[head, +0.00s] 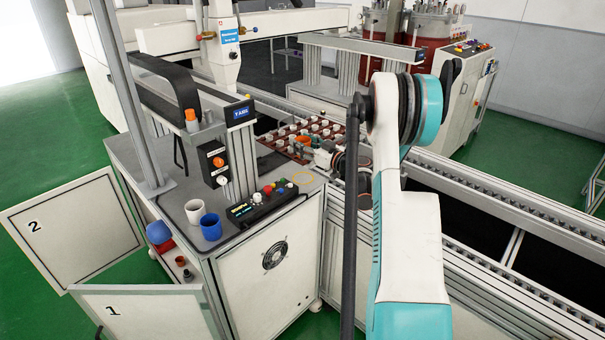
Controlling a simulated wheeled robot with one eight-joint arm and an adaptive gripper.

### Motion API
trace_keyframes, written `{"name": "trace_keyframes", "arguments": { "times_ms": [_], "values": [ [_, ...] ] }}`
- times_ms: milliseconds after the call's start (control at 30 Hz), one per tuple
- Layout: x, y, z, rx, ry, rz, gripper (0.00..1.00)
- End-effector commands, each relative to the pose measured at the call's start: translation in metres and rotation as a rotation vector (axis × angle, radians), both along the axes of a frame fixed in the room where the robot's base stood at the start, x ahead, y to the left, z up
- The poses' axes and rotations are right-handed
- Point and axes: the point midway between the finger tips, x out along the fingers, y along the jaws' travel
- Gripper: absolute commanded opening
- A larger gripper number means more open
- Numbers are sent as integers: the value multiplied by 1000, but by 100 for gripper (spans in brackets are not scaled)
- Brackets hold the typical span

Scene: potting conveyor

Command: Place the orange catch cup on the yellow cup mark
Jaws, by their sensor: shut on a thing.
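The yellow cup mark (301,178) is a thin yellow ring on the grey bench top, near its right corner, and it looks bare. My gripper (321,156) is small in the head view, just above and to the right of the mark, beside the tray. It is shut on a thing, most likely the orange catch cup.
A white cup (194,211) and a blue cup (210,227) stand at the bench's front left. A black control box (262,204) with coloured buttons lies left of the mark. A brown tray (272,143) of small pots is behind. The conveyor (480,188) runs right.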

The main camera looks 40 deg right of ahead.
Motion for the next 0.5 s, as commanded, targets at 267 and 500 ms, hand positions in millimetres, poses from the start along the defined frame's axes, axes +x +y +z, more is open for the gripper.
{"name": "trace_keyframes", "arguments": {
  "times_ms": [267,500],
  "values": [
    [0,0,-52,0,0,0,26],
    [0,0,-67,0,0,0,26]
  ]
}}
